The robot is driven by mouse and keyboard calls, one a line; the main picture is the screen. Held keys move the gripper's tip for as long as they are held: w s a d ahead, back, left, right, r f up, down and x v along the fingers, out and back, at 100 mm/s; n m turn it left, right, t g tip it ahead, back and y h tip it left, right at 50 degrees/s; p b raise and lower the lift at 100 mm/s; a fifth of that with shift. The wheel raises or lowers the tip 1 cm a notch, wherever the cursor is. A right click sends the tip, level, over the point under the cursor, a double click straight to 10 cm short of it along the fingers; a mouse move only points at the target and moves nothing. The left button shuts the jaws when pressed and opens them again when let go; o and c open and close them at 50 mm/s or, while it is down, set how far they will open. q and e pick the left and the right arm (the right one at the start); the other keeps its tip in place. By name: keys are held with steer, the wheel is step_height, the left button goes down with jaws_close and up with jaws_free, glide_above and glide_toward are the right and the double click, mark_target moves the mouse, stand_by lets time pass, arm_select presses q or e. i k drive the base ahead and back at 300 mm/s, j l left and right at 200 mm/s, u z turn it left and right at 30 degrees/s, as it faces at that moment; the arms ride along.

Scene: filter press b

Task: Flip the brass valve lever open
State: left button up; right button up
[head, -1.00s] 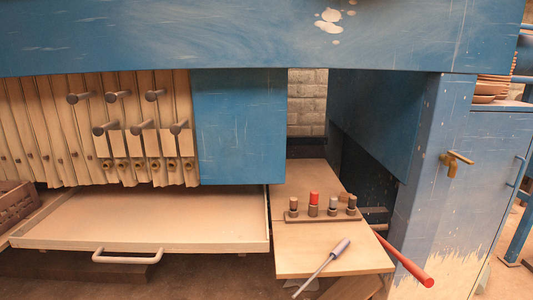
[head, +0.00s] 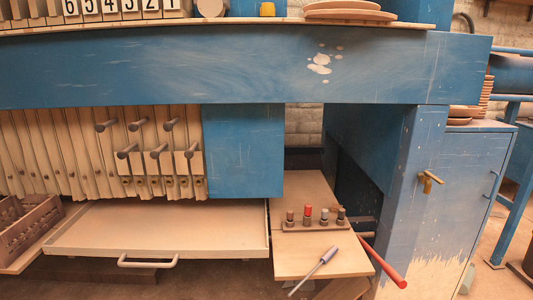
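The brass valve lever (head: 430,180) is on the blue post at the right of the head view. Its small handle sticks out to the right and slightly toward me from a brass body. Nothing touches it. Neither of my grippers shows in the head view.
A red bar (head: 384,263) juts out low, left of the valve. A wooden board (head: 310,260) holds a rack of several pegs (head: 314,224) and a screwdriver (head: 322,263). A drawer tray (head: 165,228) extends at left. A blue cabinet door (head: 470,190) stands right of the valve.

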mark_target(428, 172)
steer(key=i+l+z, duration=0.6)
steer(key=i+z, duration=0.35)
steer(key=k, duration=0.15)
